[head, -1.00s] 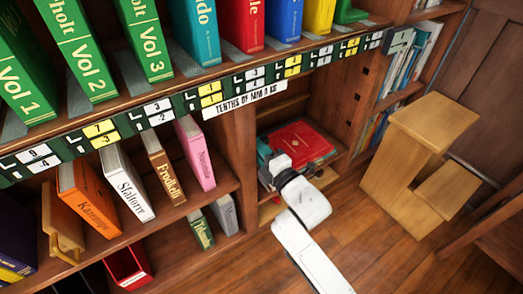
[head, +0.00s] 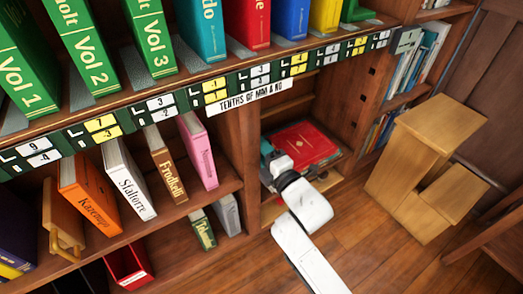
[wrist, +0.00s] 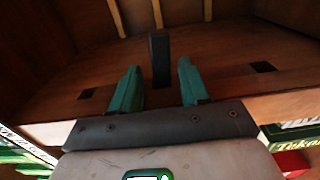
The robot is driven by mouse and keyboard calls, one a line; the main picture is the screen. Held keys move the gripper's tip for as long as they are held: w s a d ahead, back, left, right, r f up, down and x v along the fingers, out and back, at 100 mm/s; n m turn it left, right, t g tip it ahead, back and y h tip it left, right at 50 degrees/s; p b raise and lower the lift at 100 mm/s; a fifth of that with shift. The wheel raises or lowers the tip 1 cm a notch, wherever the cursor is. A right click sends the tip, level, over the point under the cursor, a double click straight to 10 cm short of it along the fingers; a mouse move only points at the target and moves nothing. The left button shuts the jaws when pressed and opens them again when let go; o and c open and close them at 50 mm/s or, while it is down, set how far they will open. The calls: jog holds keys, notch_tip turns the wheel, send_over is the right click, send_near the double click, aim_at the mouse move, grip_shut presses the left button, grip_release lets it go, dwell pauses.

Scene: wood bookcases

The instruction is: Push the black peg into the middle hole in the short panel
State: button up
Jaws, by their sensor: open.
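In the wrist view the black peg (wrist: 160,58) is a dark upright bar beyond and between the teal fingertips of my gripper (wrist: 159,66). The fingers are apart, with a visible gap on each side of the peg. The peg lines up between two dark square holes, left (wrist: 87,94) and right (wrist: 263,67), in a wooden panel (wrist: 225,85). It seems to stick out at the middle hole, but the hole itself is hidden and its depth cannot be told. In the head view my gripper (head: 268,158) is inside the lower bay, mostly hidden; the peg does not show.
A red book (head: 303,144) lies in the bay behind my gripper. An upright (head: 352,105) with square holes bounds the bay on the right. A wooden step stool (head: 425,150) stands on open floor at right. Book-filled shelves (head: 185,205) lie to the left.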

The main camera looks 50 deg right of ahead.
jog(key=shift+a+r, duration=0.1)
jog(key=shift+a, duration=0.2)
jog(key=p+v, duration=0.2)
jog(key=v, duration=0.8)
jog(key=shift+s, duration=0.4)
jog(key=shift+d, duration=0.15)
